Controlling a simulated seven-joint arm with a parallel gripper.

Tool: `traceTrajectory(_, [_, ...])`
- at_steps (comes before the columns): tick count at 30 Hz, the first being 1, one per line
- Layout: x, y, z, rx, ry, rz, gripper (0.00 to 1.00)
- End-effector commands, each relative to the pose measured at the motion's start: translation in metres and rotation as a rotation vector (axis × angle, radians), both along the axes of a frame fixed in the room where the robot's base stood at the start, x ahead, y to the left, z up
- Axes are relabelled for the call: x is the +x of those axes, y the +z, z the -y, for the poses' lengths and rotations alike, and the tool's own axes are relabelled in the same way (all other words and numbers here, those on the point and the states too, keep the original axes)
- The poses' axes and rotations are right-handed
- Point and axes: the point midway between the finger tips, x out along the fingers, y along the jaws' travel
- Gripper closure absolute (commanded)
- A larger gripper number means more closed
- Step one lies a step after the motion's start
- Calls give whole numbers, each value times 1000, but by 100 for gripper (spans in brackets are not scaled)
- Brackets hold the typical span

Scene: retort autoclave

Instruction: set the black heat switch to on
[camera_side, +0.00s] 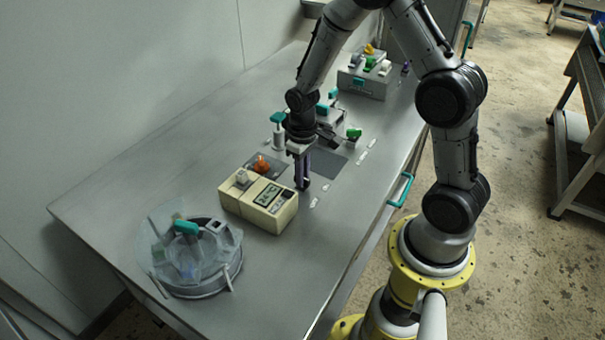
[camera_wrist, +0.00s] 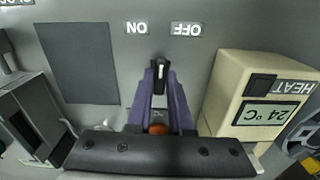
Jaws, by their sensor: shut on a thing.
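The black heat switch (camera_wrist: 160,76) shows in the wrist view as a small black piece with a white stripe. My gripper (camera_wrist: 161,72), with purple fingers, is shut on it. The fingertips lie between the upside-down ON label (camera_wrist: 137,27) on the left and the OFF label (camera_wrist: 187,29) on the right, about midway. In the side view my gripper (camera_side: 303,184) points down close to the table, beside the cream heat box (camera_side: 250,209), and hides the switch. The box also shows in the wrist view (camera_wrist: 228,85), with a HEAT label and a 24 °C display.
A round clear-lidded vessel (camera_side: 198,282) stands at the table's front left. An orange knob (camera_side: 261,164) is behind the box. A dark mat (camera_wrist: 77,63) lies left of the fingers. A grey box with coloured pieces (camera_side: 363,82) stands at the far end. The table's left side is clear.

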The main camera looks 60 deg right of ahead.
Motion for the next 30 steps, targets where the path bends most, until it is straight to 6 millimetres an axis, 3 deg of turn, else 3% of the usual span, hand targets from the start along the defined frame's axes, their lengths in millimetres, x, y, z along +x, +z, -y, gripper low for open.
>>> traceTrajectory(15, [1, 2, 1, -2, 417, 4, 100])
traceTrajectory(30, [2, 2, 1, -2, 556, 5, 100])
